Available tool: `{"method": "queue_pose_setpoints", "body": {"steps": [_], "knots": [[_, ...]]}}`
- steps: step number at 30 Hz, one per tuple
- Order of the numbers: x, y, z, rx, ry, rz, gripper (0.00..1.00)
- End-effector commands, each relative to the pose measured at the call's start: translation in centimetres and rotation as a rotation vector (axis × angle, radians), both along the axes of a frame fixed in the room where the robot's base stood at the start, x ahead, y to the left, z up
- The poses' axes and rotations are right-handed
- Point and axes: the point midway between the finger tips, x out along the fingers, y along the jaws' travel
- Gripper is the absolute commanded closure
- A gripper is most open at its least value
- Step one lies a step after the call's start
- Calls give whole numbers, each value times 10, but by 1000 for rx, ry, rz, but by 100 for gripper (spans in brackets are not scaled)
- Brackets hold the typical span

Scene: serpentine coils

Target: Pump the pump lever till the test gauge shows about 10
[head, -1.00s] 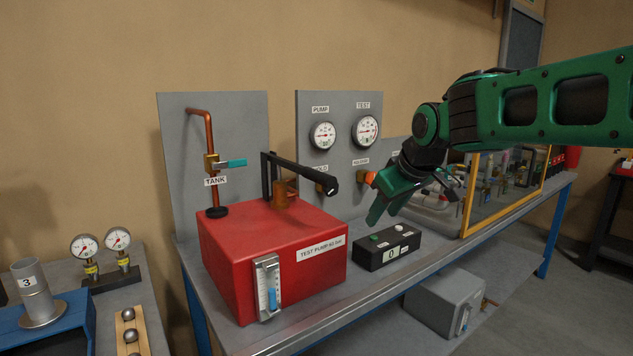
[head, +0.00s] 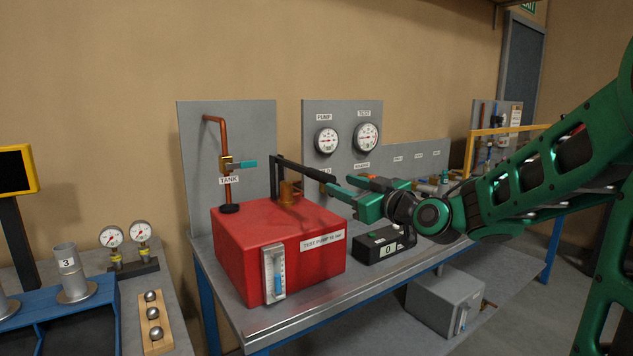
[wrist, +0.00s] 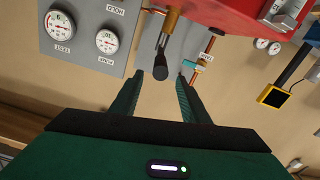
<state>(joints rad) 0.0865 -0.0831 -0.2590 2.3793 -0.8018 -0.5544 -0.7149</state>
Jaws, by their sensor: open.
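The black pump lever (head: 310,168) slopes from its pivot on the red test pump (head: 262,245) toward my gripper. My gripper (head: 342,188) is open, with its fingertips near the lever's free end. In the wrist view the lever's round end (wrist: 160,72) shows between and just beyond my open fingers (wrist: 158,85), apart from both. The test gauge (head: 366,137) is a round white dial at the right of the panel; it also shows in the wrist view (wrist: 60,25). The pump gauge (head: 326,140) is to its left. Their needles are too small to read exactly.
A black box with a display reading 0 (head: 388,246) stands on the bench below my wrist. A teal-handled tank valve (head: 238,164) is behind the pump at left. An orange valve handle (head: 368,176) is just behind my gripper. A grey box (head: 445,300) sits on the lower shelf.

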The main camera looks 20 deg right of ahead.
Motion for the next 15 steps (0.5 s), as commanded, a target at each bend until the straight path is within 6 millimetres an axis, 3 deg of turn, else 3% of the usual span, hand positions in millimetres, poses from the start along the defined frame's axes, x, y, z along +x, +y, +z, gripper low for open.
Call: {"method": "queue_pose_setpoints", "body": {"steps": [5, 15], "knots": [[18, 6, 0, -1, 0, 2, 58], [74, 26, 0, -1, -1, 4, 58]]}}
